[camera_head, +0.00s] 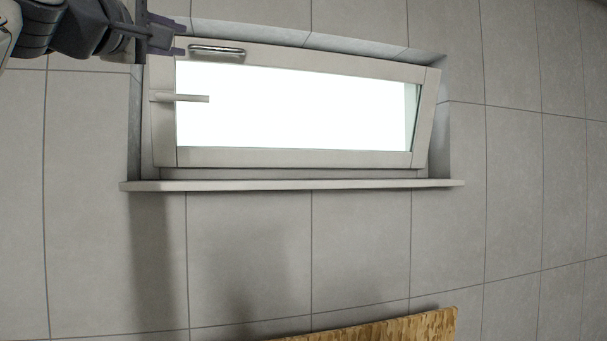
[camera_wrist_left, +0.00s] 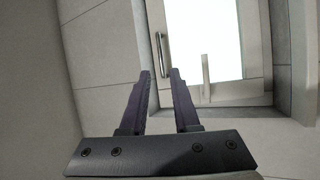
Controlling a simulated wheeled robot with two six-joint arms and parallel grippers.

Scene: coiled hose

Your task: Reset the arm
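My left gripper (camera_head: 180,40) is at the upper left of the head view, in front of the upper left corner of the window frame. In the left wrist view its two dark fingers (camera_wrist_left: 159,78) stand apart with nothing between them. The window (camera_head: 290,105) has a pale frame and a bright pane and looks tilted in its recess. A metal bar handle (camera_head: 216,50) sits on its top rail, just right of my left gripper and apart from it. A lever handle (camera_head: 180,98) is on its left side. My right gripper is not in view.
A sill (camera_head: 290,185) juts out below the window. Grey tiled wall (camera_head: 520,170) surrounds it. A wooden surface (camera_head: 400,328) shows at the bottom edge of the head view. No coiled hose is visible.

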